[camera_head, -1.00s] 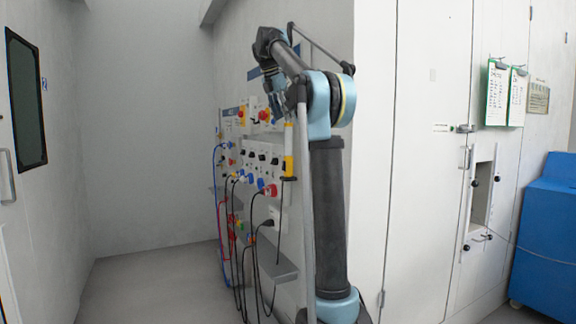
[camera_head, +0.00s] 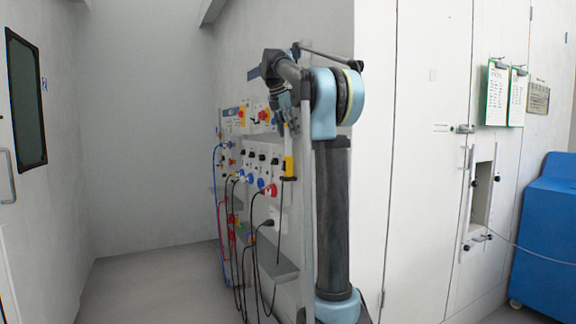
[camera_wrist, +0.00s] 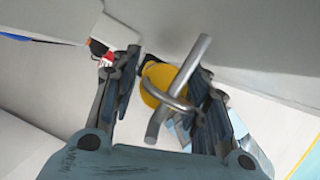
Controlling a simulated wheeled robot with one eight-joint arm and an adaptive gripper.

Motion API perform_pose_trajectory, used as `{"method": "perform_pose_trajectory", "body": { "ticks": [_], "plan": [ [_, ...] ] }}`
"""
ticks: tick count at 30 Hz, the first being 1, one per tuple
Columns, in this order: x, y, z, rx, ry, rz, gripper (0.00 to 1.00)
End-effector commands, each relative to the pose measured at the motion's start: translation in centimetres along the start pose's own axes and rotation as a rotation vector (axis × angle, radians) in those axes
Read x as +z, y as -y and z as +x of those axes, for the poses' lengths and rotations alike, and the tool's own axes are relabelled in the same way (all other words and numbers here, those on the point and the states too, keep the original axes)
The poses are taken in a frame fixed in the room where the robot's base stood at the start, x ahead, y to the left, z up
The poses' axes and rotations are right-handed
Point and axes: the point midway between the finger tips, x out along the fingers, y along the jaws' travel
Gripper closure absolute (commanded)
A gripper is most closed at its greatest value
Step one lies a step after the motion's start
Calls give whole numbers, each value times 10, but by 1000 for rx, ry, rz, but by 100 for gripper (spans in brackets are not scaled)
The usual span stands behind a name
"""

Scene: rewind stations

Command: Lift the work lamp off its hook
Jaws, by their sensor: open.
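A grey metal rod, apparently the hook (camera_wrist: 194,57), crosses in front of the yellow part and passes by the loop. My gripper (camera_head: 286,122) points down at the lamp's top. In the wrist view my gripper (camera_wrist: 168,66) is open, one finger either side of lamp and hook. I cannot tell whether either finger touches.
The panel (camera_head: 262,155) beside the lamp carries knobs, coloured plugs and hanging black, blue and red cables. The floor at left is clear. White cabinets and a blue bin (camera_head: 545,240) stand at right.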

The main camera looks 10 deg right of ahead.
Motion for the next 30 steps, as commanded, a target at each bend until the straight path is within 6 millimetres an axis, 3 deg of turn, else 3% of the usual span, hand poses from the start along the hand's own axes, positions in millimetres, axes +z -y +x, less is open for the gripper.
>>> {"method": "perform_pose_trajectory", "body": {
  "ticks": [1, 6, 7, 20, 30],
  "plan": [
    [0, 0, 0, 0, 0, 0, 58],
    [0, 0, 0, 0, 0, 0, 97],
    [0, 0, 0, 0, 0, 0, 100],
    [1, 0, -2, 0, 0, 0, 100],
    [3, -1, -16, 0, 0, -2, 100]
  ]
}}
